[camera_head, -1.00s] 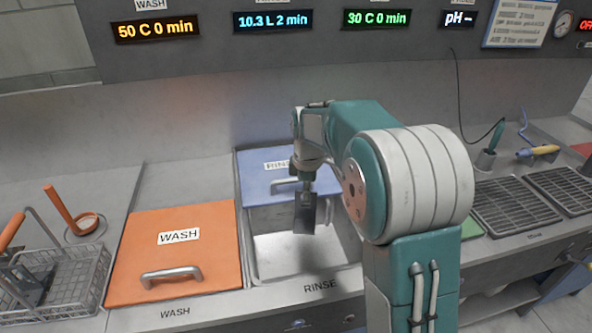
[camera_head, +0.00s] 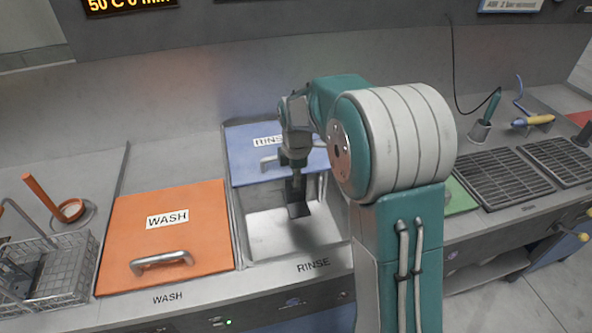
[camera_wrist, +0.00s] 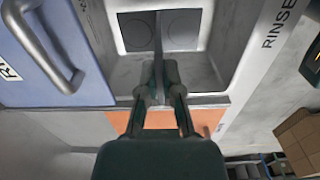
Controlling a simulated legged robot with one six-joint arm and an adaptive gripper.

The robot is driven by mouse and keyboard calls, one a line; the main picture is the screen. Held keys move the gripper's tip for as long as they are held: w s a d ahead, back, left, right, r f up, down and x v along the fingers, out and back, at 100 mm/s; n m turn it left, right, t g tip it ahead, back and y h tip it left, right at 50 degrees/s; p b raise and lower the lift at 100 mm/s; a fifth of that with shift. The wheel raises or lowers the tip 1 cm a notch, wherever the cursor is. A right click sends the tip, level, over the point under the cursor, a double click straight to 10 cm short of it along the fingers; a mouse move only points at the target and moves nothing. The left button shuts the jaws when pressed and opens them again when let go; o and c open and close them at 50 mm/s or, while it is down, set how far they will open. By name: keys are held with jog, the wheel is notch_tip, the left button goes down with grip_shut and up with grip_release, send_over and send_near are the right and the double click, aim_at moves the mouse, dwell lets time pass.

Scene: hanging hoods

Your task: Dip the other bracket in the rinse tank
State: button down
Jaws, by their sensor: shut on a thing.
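The rinse tank (camera_head: 256,252) is a metal basin in the counter, open at its front. Its blue lid (camera_head: 245,165) covers or stands behind the rear part. My gripper (camera_head: 296,165) is over the tank, shut on a dark grey bracket (camera_head: 297,200) that hangs downward. In the wrist view, my gripper (camera_wrist: 158,75) pinches the bracket (camera_wrist: 158,38), seen nearly edge-on against the basin (camera_wrist: 118,35). I cannot tell how deep the bracket sits or where any water surface is. A wire basket (camera_head: 70,262) at the left holds dark parts, hard to make out.
The orange wash lid (camera_head: 200,245) lies closed left of the rinse tank. An orange-handled tool stands in a round holder (camera_head: 70,211) behind the basket. Black drain grates (camera_head: 510,175) and a cup holding a green-handled tool (camera_head: 480,131) are at the right.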

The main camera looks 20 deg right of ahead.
aim_at(294, 202)
jog(key=f, duration=0.1)
jog(key=a+f, duration=0.1)
jog(key=f, duration=0.1)
jog(key=shift+f, duration=0.1)
jog(key=shift+d+f, duration=0.2)
jog(key=shift+f, duration=0.6)
jog(key=shift+d+f, duration=0.15)
jog(key=shift+f, duration=0.6)
jog(key=shift+a+f, duration=0.15)
jog(key=shift+f, duration=1.75)
notch_tip(294, 202, down, 7)
jog(key=shift+r, duration=0.2)
jog(key=shift+r, duration=9.2)
